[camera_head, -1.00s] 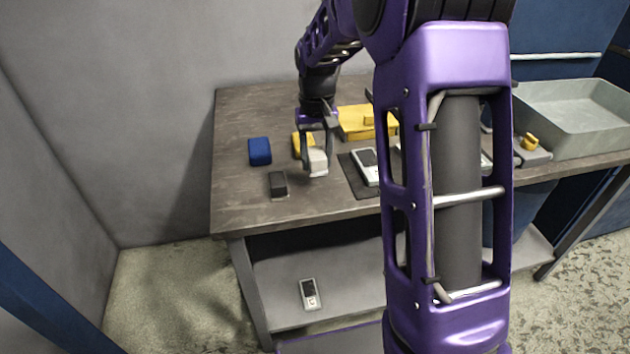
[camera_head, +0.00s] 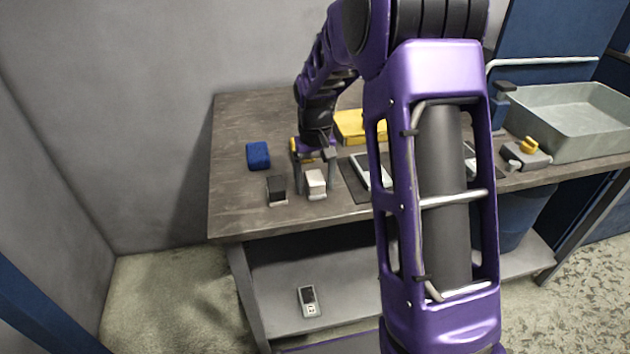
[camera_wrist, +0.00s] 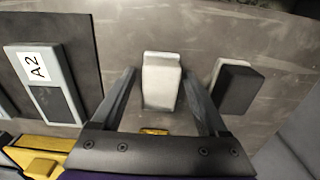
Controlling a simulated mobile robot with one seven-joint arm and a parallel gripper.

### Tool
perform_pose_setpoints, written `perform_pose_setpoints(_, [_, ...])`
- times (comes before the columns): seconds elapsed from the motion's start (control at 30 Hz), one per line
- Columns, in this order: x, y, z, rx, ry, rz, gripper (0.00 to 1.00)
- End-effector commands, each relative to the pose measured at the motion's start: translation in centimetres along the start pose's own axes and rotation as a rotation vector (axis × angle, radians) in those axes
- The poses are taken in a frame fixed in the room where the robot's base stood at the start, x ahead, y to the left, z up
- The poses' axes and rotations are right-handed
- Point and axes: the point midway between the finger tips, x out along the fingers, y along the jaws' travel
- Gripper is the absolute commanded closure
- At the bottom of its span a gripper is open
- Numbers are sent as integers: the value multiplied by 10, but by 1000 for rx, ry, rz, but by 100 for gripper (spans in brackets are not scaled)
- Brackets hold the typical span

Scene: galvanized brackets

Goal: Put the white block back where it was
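The white block (camera_head: 315,184) stands on the grey bench near its front edge, just right of a dark block (camera_head: 277,190). My gripper (camera_head: 316,168) is low over the bench, right behind the white block. In the wrist view the white block (camera_wrist: 161,82) lies between the two fingers of my gripper (camera_wrist: 158,78), with a visible gap on each side. The fingers are open. The dark block also shows in the wrist view (camera_wrist: 238,88), outside the fingers.
A blue block (camera_head: 258,155) lies at the left. A yellow case (camera_head: 360,127) lies behind, and a device labelled A2 (camera_wrist: 45,82) lies on a dark mat right of the gripper. A grey tub (camera_head: 590,140) stands far right. Another device (camera_head: 308,301) lies on the lower shelf.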

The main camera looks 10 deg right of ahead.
Motion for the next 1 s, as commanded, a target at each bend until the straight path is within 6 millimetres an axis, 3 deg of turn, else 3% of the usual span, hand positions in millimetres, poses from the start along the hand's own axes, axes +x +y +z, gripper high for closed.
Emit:
perform_pose_setpoints(0.4, [-10, 0, 0, 0, 2, 0, 19])
perform_pose_setpoints(0.8, [-90, 0, -1, 0, 3, 0, 19])
perform_pose_setpoints(1.0, [-117, 0, 0, 0, 2, 0, 19])
